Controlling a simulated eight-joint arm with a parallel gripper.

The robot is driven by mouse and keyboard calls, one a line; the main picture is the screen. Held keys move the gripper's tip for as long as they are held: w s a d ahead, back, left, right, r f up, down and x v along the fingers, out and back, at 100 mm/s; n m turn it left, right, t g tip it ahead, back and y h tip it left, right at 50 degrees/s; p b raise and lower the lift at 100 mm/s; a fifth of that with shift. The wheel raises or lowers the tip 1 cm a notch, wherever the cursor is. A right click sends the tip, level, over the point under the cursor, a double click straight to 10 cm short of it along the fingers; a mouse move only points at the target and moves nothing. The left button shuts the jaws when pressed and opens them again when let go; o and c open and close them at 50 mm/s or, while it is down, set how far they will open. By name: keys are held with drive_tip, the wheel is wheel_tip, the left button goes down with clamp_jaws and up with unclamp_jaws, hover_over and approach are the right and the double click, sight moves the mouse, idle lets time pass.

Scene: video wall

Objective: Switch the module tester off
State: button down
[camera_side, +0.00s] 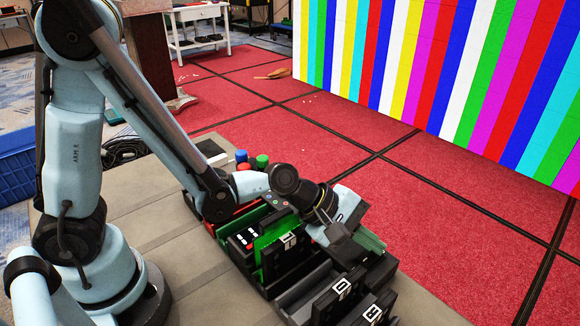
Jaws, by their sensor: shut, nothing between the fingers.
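A black unit with a bright green panel (264,240), small white and red marks and a white number label stands in the row of trays at the lower middle. It appears to be the module tester, though I cannot be sure, and its switch cannot be made out. My gripper (346,250) is shut and empty. It points down just right of the green panel, over the black modules and trays. The arm and gripper hide part of the area behind. Whether the fingertips touch anything cannot be told.
Black modules with white labels (343,287) stand in a grey tray at the front. A small panel with coloured buttons (277,200) and blue, green and red caps (262,161) lie behind. A striped video wall (430,60) stands at the back right.

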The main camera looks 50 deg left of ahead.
sight(363, 255)
idle(0.4)
drive_tip(key=shift+s+r, duration=0.1)
drive_tip(key=shift+r, duration=0.7)
drive_tip(key=shift+s+r, duration=0.2)
drive_tip(key=shift+r, duration=1.05)
drive_tip(key=shift+s+r, duration=0.2)
drive_tip(key=shift+r, duration=1)
drive_tip(key=s+a+r+m+y, duration=0.1)
drive_tip(key=s+a+m+y, duration=0.3)
drive_tip(key=a+m, duration=0.3)
drive_tip(key=s+a+m+y, duration=0.3)
drive_tip(key=a+m, duration=0.5)
drive_tip(key=a, duration=0.6)
drive_tip(key=shift+s+r+m+y, duration=0.3)
drive_tip(key=shift+s+r+y, duration=0.05)
drive_tip(key=shift+r+y, duration=0.05)
